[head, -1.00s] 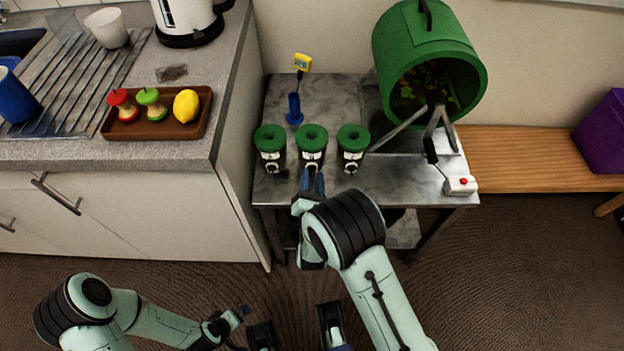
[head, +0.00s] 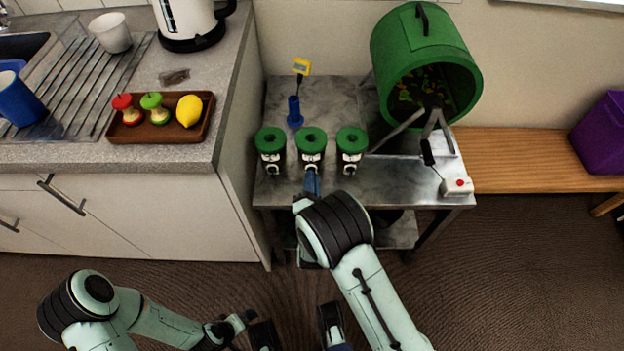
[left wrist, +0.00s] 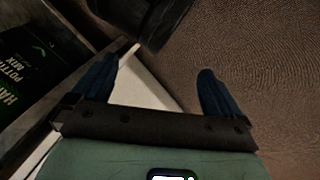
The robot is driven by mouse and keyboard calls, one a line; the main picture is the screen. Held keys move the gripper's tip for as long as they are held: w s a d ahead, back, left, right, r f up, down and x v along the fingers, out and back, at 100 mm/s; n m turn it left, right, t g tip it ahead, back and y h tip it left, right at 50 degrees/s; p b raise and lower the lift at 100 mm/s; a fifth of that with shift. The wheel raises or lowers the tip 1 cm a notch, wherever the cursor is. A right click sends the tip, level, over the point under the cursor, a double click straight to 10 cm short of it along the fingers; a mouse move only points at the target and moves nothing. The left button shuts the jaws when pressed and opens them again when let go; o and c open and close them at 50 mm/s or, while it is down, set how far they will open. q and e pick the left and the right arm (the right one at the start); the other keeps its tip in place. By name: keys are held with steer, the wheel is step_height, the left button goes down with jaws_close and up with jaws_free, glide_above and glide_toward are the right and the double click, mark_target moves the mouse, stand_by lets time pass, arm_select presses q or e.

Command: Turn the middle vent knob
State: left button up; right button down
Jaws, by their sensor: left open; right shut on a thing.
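Three dark jars with green lids stand in a row on the metal table: a left jar (head: 270,141), a middle jar (head: 311,140) and a right jar (head: 352,140). Each has a small pale vent knob low on its front. My right gripper (head: 311,176) reaches in from below and is shut on the middle vent knob (head: 310,167), which its fingers partly hide. The knob's exact angle is too small to read. My left gripper (head: 250,318) is low over the floor, away from the jars. In the left wrist view its blue fingers (left wrist: 155,85) are apart and empty.
A green drum (head: 420,55) on a stand and a box with a red button (head: 457,187) are right of the jars. The counter at left holds a brown tray (head: 160,131) of fruit.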

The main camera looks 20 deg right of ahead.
steer(key=m, duration=0.3)
steer(key=shift+m+p, duration=0.4)
arm_select(q)
steer(key=shift+s+d+r+g, duration=0.15)
steer(key=shift+s+d+r, duration=0.2)
steer(key=shift+s, duration=0.2)
steer(key=shift+s+d+r+g, duration=0.2)
steer(key=shift+s+r, duration=0.2)
steer(key=shift+s, duration=0.15)
arm_select(e)
steer(key=shift+f+m, duration=0.1)
steer(key=shift+m, duration=2.1)
steer(key=c, duration=1.2)
jaws_free()
arm_select(q)
steer(key=shift+s+d+r+g+h+p, duration=0.2)
steer(key=shift+s+d+r+p, duration=0.1)
steer(key=shift+s+r+p, duration=0.25)
steer(key=shift+s+d+r+g+h+p, duration=0.15)
steer(key=shift+s+d+r+p, duration=0.2)
steer(key=shift+s, duration=0.3)
arm_select(e)
steer(key=v, duration=1.3)
steer(key=shift+s+a, duration=0.1)
steer(key=shift+s, duration=0.15)
arm_select(q)
steer(key=shift+a, duration=0.1)
